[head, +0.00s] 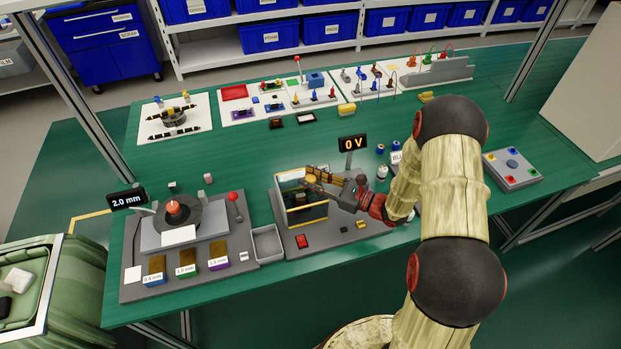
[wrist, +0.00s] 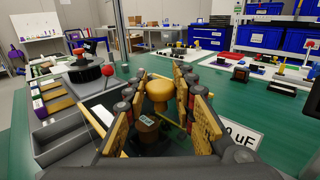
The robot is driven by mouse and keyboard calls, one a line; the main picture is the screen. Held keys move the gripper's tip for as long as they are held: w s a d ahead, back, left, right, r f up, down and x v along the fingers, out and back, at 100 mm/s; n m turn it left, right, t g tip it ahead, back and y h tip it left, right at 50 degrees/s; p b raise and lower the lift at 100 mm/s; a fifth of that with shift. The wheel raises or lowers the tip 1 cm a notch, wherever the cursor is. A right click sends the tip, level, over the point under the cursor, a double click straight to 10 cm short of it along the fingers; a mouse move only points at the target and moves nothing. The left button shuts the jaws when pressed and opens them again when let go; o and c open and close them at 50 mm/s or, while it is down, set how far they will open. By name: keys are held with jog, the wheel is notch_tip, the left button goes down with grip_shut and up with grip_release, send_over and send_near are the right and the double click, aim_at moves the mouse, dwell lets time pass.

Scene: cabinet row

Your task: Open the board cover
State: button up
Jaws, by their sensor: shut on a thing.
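The board cover (head: 296,215) is a clear box with yellow edges, standing at the left part of a grey base plate (head: 345,238) in the head view. Its round yellow knob (head: 311,179) shows larger in the wrist view (wrist: 158,88). My gripper (head: 318,184) reaches in from the right, and in the wrist view its fingers (wrist: 160,98) are shut on the knob, one on each side. Below the knob, a dark brown part (wrist: 146,127) shows between the fingers. I cannot tell whether the cover is lifted off the base.
A black sign reading 0 V (head: 352,143) stands behind the base. A grey tray (head: 267,243) and a station with a red-tipped dial (head: 173,212) are to the left. Parts panels line the table's back.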

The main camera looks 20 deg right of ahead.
grip_shut()
dwell(0.3)
jog(key=d, duration=1.3)
jog(key=shift+p, duration=0.45)
jog(key=shift+d, duration=0.1)
jog(key=o, duration=0.6)
grip_release()
jog(key=shift+s, duration=0.1)
